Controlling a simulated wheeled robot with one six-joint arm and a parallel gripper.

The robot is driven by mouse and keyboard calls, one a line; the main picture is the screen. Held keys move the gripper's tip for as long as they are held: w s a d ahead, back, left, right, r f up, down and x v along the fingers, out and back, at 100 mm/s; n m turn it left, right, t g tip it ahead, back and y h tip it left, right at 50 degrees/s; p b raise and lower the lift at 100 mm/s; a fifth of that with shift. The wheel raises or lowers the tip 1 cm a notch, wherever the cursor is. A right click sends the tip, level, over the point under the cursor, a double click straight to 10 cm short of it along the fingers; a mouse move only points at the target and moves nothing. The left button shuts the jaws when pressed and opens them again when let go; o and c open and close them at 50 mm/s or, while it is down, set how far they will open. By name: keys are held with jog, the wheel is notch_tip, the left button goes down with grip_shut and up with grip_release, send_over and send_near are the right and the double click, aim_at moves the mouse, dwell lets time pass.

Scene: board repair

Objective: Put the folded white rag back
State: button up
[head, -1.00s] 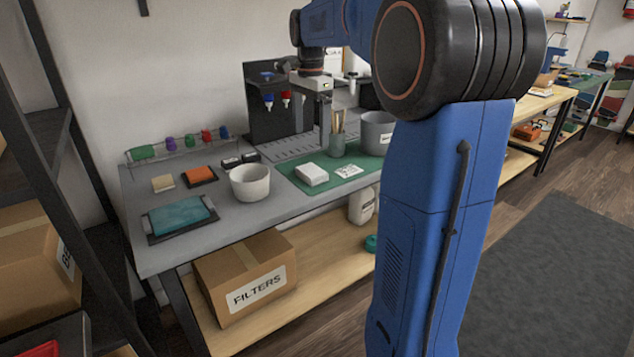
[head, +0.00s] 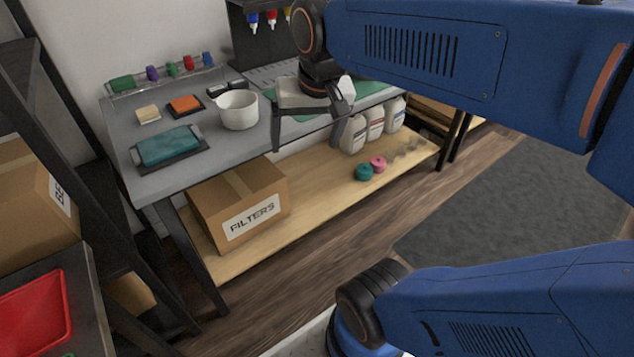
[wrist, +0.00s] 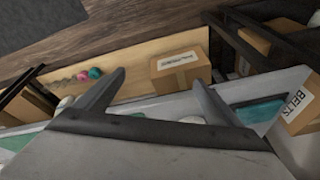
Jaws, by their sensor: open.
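My gripper (head: 306,144) is open and empty in front of the bench's front edge, fingers pointing down and spread apart. The wrist view shows its two fingers (wrist: 158,78) with nothing between them. I cannot make out the folded white rag for certain now; the area behind my gripper on the green mat (head: 372,92) is largely covered by the gripper and arm. A small cream block (head: 148,114) lies at the back left of the bench, beside an orange pad (head: 185,103) on a dark tray.
A white pot (head: 239,112) stands left of my gripper. A teal cloth (head: 168,146) lies on a dark tray at the bench's left. Below are a FILTERS box (head: 240,205), several white bottles (head: 375,122) and tape rolls (head: 364,172). A shelf stands at far left.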

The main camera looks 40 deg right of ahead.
jog(key=s+a+f+n+t, duration=0.1)
jog(key=s+a+f+n, duration=0.1)
jog(key=s+f+n, duration=0.2)
jog(key=s+f, duration=0.2)
jog(key=s, duration=0.1)
jog(key=shift+f, duration=0.25)
dwell(1.0)
